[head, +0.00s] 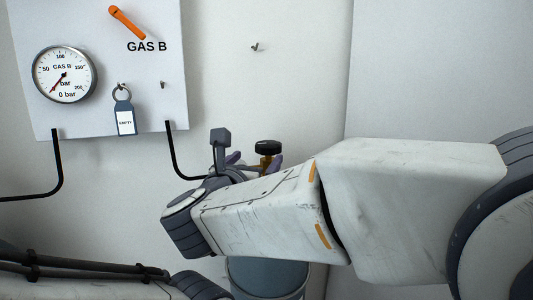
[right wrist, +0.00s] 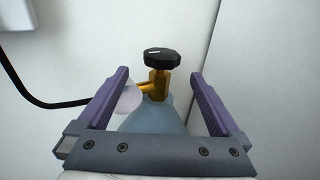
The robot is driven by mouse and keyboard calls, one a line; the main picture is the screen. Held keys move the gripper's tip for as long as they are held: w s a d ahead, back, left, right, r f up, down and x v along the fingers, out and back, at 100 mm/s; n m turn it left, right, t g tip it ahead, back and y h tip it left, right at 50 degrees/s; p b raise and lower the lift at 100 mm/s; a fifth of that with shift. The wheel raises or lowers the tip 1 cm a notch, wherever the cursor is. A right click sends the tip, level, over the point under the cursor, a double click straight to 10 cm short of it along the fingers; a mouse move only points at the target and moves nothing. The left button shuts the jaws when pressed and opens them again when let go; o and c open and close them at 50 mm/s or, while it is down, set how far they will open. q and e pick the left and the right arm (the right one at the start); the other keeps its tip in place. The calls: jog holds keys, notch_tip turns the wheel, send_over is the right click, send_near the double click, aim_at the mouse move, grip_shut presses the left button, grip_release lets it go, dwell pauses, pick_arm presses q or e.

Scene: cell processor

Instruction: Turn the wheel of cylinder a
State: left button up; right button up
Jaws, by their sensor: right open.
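A gas cylinder (head: 268,276) stands against the wall below the GAS B panel, partly hidden by my right arm. Its black wheel (head: 268,147) sits on a brass valve. In the right wrist view the black wheel (right wrist: 162,58) and brass valve (right wrist: 158,84) rise above the grey-blue cylinder shoulder (right wrist: 160,116). My right gripper (head: 256,163) is at the valve, mostly hidden by its own wrist in the head view. In the right wrist view its purple fingers (right wrist: 160,92) are open and spread, with the valve and wheel seen between them, not gripped. No cylinder letter is visible. My left gripper is not seen.
The GAS B panel (head: 170,80) carries a gauge (head: 65,74) with its needle near 0 bar, an orange lever (head: 127,22) and a hanging EMPTY tag (head: 125,120). A black hose (head: 171,151) runs from the panel towards the valve.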

aim_at(269, 142)
jog(key=p+x, duration=0.4)
jog(key=x, duration=0.4)
jog(key=shift+w+d+r, duration=0.15)
jog(key=shift+w+d, duration=0.1)
jog(key=shift+w, duration=0.05)
jog(key=shift+w+d+p, duration=0.15)
jog(key=shift+w+p, duration=0.3)
jog(key=shift+w, duration=0.25)
